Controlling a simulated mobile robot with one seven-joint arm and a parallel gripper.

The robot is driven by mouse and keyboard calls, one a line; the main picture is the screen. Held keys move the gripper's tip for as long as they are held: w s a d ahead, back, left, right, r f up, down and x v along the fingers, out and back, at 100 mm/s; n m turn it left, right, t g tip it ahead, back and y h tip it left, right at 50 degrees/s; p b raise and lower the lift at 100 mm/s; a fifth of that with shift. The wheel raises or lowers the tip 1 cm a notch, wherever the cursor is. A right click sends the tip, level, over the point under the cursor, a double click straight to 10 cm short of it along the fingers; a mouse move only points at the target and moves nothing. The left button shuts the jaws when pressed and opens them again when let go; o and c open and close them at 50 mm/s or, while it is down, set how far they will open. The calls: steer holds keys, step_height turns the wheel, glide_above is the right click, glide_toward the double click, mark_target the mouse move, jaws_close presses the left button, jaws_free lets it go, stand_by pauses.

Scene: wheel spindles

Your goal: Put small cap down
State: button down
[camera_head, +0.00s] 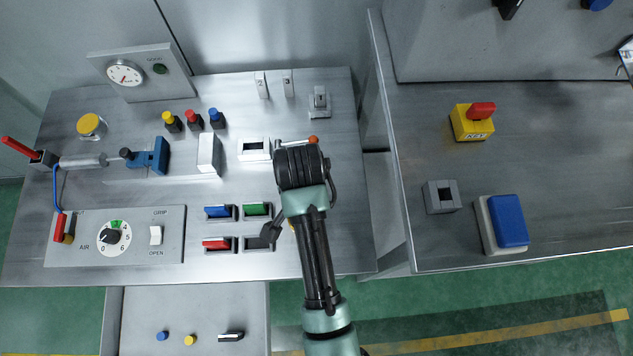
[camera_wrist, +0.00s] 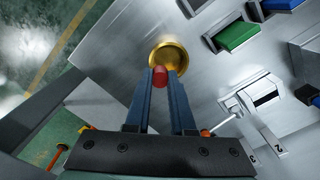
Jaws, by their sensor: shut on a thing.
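My gripper (camera_wrist: 161,82) is shut on a small red piece, which I take to be the small cap (camera_wrist: 160,76). It sits between the tips of the two blue-grey fingers in the wrist view. A round gold dish (camera_wrist: 167,54) shows just beyond the fingertips, with the red cap in front of its near rim. I cannot tell whether the cap touches the dish. In the head view my arm covers the cap, and only a sliver of gold shows beside the arm.
Near the dish are a green rocker (camera_head: 257,209), a blue rocker (camera_head: 218,212) and a red rocker (camera_head: 216,244). A lever with an orange knob (camera_head: 313,140) stands behind. A lower shelf (camera_head: 195,300) holds small parts. A gap separates the right-hand bench (camera_head: 560,150).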

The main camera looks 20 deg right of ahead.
mark_target(349, 224)
steer(key=s+d+r+m+p, duration=0.2)
steer(key=s+d+m+p, duration=0.35)
steer(key=m, duration=0.95)
steer(key=shift+m, duration=0.4)
steer(key=f, duration=0.6)
steer(key=f+b, duration=0.1)
steer(key=f, duration=0.3)
steer(key=shift+s+a, duration=0.3)
steer(key=shift+a, duration=0.05)
steer(key=shift+f, duration=0.1)
steer(key=shift+f, duration=0.15)
steer(key=c, duration=0.8)
jaws_free()
steer(key=shift+o, duration=0.2)
steer(key=shift+r, duration=0.2)
